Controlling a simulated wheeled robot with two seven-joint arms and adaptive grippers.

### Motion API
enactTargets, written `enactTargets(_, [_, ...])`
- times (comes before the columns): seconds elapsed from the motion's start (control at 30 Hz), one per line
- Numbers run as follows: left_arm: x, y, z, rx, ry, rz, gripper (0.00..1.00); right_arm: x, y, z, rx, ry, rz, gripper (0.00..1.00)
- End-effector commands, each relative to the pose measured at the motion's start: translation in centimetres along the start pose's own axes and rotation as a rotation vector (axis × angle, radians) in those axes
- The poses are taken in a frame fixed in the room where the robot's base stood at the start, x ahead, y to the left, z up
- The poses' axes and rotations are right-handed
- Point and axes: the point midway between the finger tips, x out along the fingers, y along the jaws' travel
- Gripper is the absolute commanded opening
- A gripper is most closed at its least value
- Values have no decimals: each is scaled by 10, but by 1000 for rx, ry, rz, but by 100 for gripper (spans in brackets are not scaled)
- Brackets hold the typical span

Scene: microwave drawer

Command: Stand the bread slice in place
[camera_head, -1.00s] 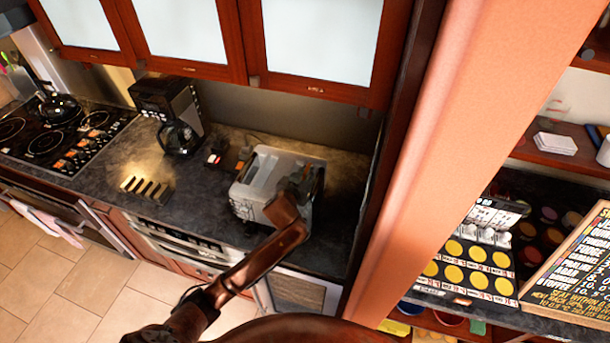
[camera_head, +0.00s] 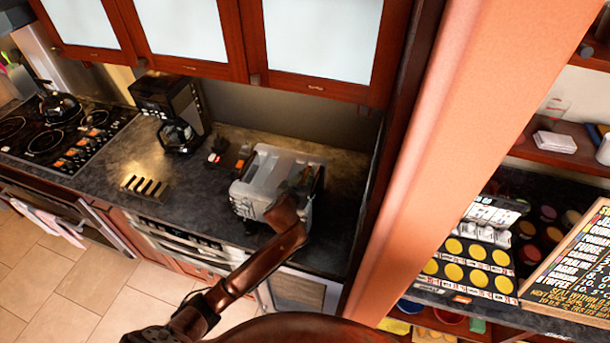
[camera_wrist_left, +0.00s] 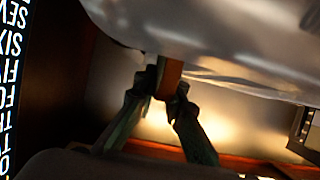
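A light grey toaster (camera_head: 262,178) stands on the dark counter. My left gripper (camera_head: 305,182) is at the toaster's right side, partly hidden behind my own arm. In the left wrist view the two fingers (camera_wrist_left: 165,92) close on a thin brown piece, seen edge-on, which looks like the bread slice (camera_wrist_left: 170,72). Its upper end meets a pale smooth surface, probably the toaster (camera_wrist_left: 240,40); I cannot tell whether it sits in a slot. The slice cannot be made out in the head view. A slotted rack (camera_head: 145,187) stands on the counter to the left. My right gripper is not in view.
A coffee maker (camera_head: 172,115) stands behind the rack, and a cooktop (camera_head: 55,135) lies at far left. Wooden cabinets (camera_head: 320,45) hang above. A salmon-coloured pillar (camera_head: 450,150) bounds the right side. Counter between rack and toaster is mostly clear.

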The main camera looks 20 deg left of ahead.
Motion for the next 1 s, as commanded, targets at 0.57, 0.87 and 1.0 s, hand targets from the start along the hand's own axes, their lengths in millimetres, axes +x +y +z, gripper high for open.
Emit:
enactTargets(0.57, [1,-1,9,-1,-24,-4,27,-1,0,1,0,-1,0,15])
enactTargets(0.87, [-44,0,-2,-4,-16,0,27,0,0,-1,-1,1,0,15])
enactTargets(1.0, [-76,1,-5,-3,-12,1,27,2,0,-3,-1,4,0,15])
